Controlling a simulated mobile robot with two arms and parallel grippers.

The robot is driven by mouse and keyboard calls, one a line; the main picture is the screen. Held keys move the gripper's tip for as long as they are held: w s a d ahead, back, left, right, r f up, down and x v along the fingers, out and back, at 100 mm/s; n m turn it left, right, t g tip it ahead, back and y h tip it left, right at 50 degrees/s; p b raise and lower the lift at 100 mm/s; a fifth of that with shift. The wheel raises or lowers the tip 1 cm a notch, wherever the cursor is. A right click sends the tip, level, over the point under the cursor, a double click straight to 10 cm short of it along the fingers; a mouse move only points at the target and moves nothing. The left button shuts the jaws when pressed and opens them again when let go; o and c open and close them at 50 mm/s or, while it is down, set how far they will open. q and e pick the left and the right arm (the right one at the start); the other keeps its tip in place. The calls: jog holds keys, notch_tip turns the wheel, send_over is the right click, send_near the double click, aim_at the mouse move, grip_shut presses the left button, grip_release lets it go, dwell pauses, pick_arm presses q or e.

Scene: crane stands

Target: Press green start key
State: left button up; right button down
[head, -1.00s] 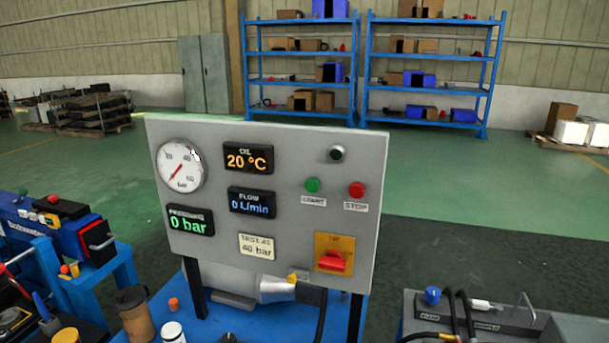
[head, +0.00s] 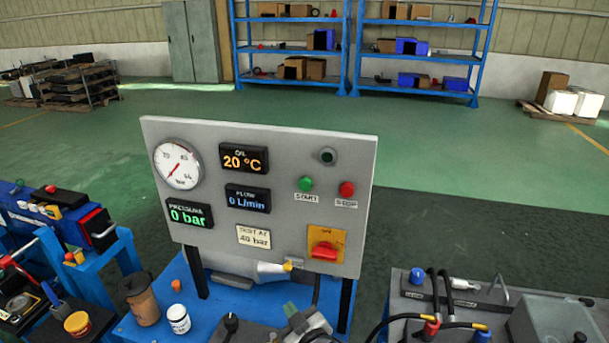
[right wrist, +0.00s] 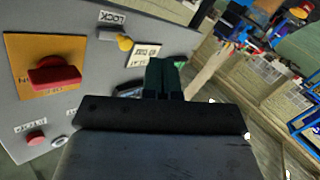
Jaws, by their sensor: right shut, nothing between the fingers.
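The green start key (head: 305,184) is a round button on the upright grey control panel (head: 290,150), above a START label, left of the red STOP button (head: 347,189). My right gripper (head: 291,309) shows at the bottom of the head view, below and in front of the panel, apart from the key. Its dark green fingers (right wrist: 165,77) are shut and empty in the right wrist view. That view shows the panel upside down, with the red STOP button (right wrist: 36,139); the green key is hidden there. My left gripper is not in view.
A red switch on a yellow plate (head: 326,232) sits below the buttons. The panel stands on a blue bench (head: 262,302) with a brown cup (head: 142,300) and a white jar (head: 178,319). A grey unit with hoses (head: 520,320) is at right. Space before the buttons looks clear.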

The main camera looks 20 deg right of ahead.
aim_at(306, 184)
notch_tip(306, 184, up, 26)
jog(key=n+t+p, duration=0.1)
jog(key=t+p, duration=0.3)
jog(key=t, duration=0.1)
jog(key=shift+s+a+r+y, duration=0.15)
jog(key=shift+s+y, duration=0.05)
jog(key=shift+y, duration=0.2)
jog(key=shift+w, duration=0.15)
jog(key=shift+w+d+b, duration=0.15)
jog(key=shift+w+d, duration=0.7)
jog(key=shift+w, duration=0.35)
jog(key=shift+w+d+b, duration=0.2)
jog(key=shift+w+d, duration=0.6)
jog(key=shift+w, duration=0.35)
jog(key=shift+w+d+b, duration=0.15)
jog(key=shift+w+d, duration=0.7)
jog(key=shift+w, duration=0.35)
jog(key=shift+w+d, duration=0.25)
jog(key=shift+w, duration=0.1)
